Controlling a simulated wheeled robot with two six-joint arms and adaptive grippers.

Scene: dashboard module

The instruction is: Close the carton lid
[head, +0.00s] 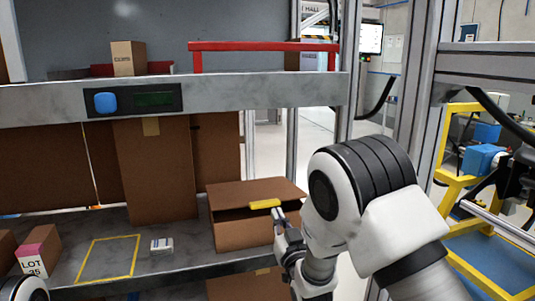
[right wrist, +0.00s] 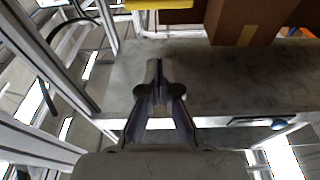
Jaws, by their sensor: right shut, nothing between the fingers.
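The brown carton (head: 240,232) stands on the grey shelf, right of centre in the head view. Its lid (head: 245,191) slopes over the top, with a dark gap showing beneath its front edge. A yellow strip (head: 265,204) is on the lid's front edge; a yellow bar (right wrist: 155,4) also shows at the top of the right wrist view. My right gripper (head: 279,216) is shut and empty, just in front of the carton's right side, close below the yellow strip. Its closed fingers show in the right wrist view (right wrist: 157,72). My left gripper is out of view.
A tall brown box (head: 155,172) stands left of the carton. A yellow outlined square (head: 105,259), a small white box (head: 162,245) and a pink-topped LOT box (head: 39,250) are further left. A metal beam (head: 235,92) crosses above. A metal post (head: 412,80) rises at right.

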